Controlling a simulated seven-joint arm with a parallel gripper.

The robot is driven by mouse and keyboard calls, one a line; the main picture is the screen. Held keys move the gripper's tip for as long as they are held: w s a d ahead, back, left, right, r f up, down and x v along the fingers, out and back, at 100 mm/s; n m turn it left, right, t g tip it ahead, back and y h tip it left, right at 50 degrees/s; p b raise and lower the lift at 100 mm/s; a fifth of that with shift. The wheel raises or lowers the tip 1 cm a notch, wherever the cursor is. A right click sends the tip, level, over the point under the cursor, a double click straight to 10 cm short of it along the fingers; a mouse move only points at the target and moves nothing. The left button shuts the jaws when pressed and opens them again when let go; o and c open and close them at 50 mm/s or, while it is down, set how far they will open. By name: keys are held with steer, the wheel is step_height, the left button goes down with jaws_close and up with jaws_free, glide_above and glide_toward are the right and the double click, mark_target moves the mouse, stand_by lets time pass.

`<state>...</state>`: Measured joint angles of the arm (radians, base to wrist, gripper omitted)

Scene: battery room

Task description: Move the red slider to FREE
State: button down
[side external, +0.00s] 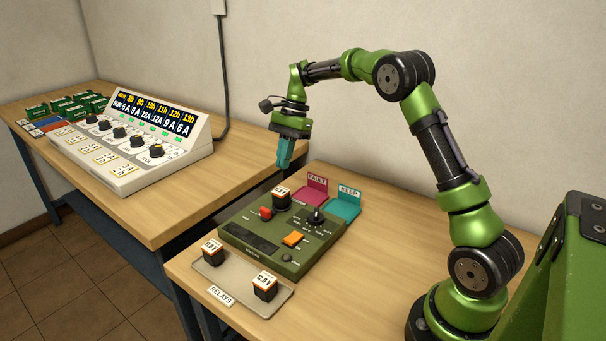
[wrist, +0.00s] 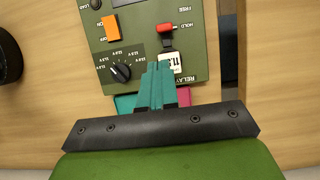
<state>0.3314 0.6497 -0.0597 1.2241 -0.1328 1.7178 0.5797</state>
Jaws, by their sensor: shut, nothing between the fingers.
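The red slider (side external: 265,213) is a small red knob on the green tester box (side external: 262,259), near its upper left edge in the side external view. In the wrist view my gripper (wrist: 158,72) partly covers the relay's white tag (wrist: 178,62). My fingers appear apart from the slider.
A black relay (side external: 281,203) sits in the box behind the slider. A black dial (side external: 316,218) and orange switch (side external: 292,239) are close by. Two relays stand on the beige RELAYS tray (side external: 235,288). Pink FAULT (side external: 314,194) and teal KEEP (side external: 346,205) trays lie behind.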

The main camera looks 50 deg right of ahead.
mark_target(267, 211)
steer(key=x, duration=1)
steer(key=a, duration=0.3)
steer(key=shift+a, duration=0.35)
steer(key=shift+d, duration=0.1)
steer(key=v, duration=1)
